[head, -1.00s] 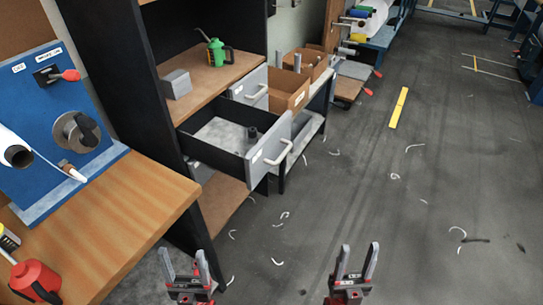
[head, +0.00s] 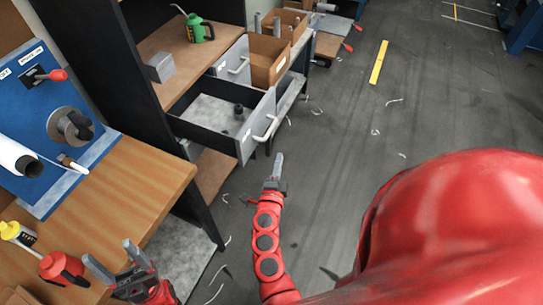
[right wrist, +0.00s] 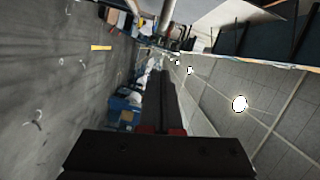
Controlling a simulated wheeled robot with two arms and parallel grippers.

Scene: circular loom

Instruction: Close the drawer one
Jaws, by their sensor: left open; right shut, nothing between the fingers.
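An open drawer (head: 259,125) with a grey front and a pale handle (head: 265,129) sticks out of the dark cabinet. Its tray holds a few small dark parts. A second grey front with a handle (head: 238,66) shows just behind it; any number on the labels is too small to read. My right gripper (head: 278,160) is shut and empty, pointing up just below and in front of the open drawer's handle, seemingly apart from it. Its dark fingers fill the middle of the right wrist view (right wrist: 165,105). My left gripper (head: 108,251) is open and empty beside the wooden bench.
The wooden bench (head: 130,180) with a blue panel (head: 40,120) is at the left, with a red can (head: 62,268) on it. A green oil can (head: 199,28) stands on the cabinet shelf. My red arm covers the lower right.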

